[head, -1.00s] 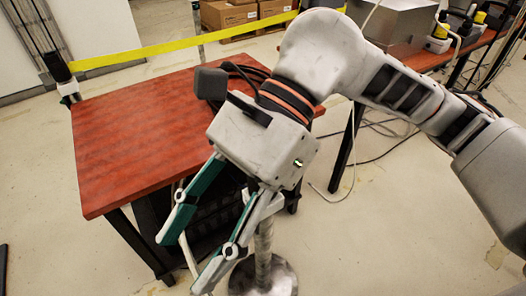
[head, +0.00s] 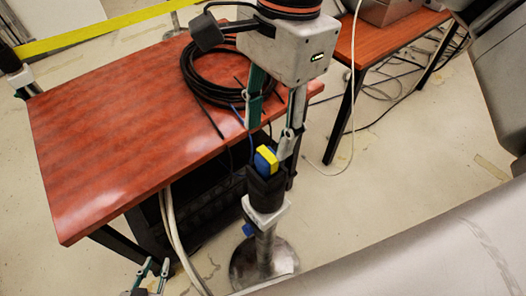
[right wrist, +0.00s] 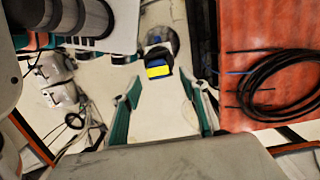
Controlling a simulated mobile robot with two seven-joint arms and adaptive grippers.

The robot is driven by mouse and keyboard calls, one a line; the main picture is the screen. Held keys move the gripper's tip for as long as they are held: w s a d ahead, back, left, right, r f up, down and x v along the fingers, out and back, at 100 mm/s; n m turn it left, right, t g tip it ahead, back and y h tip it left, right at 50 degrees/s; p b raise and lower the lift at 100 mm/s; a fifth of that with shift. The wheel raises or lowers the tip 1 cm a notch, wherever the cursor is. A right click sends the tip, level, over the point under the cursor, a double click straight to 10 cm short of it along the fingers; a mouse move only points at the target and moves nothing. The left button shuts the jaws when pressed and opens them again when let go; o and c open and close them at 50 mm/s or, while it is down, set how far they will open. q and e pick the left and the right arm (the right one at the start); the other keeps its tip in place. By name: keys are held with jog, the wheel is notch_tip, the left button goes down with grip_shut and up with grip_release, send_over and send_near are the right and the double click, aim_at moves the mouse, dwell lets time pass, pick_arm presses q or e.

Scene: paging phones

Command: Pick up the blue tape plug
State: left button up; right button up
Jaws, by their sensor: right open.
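A blue plug with a yellow face (head: 266,159) sits at the top of a black-topped post. It also shows in the right wrist view (right wrist: 158,66), beyond the fingertips and roughly between them. My right gripper (head: 270,138) points down just above the plug, its fingers apart, and holds nothing. In the right wrist view its fingers (right wrist: 160,90) are spread wide. A smaller blue piece (head: 247,231) shows lower on the post; I cannot tell what it is. My left gripper (head: 157,263) is at the lower left edge, fingers apart and empty.
A red-topped table (head: 110,120) stands left of the post, with a coil of black cable (head: 215,75) on it. The post has a round metal base (head: 262,262) on the floor. A second table (head: 385,40) stands behind at the right.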

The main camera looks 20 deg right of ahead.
aim_at(267, 155)
jog(key=shift+s+f, duration=0.3)
jog(key=shift+f, duration=0.6)
jog(key=f, duration=0.4)
jog(key=shift+a+f, duration=0.25)
jog(key=c, duration=1.2)
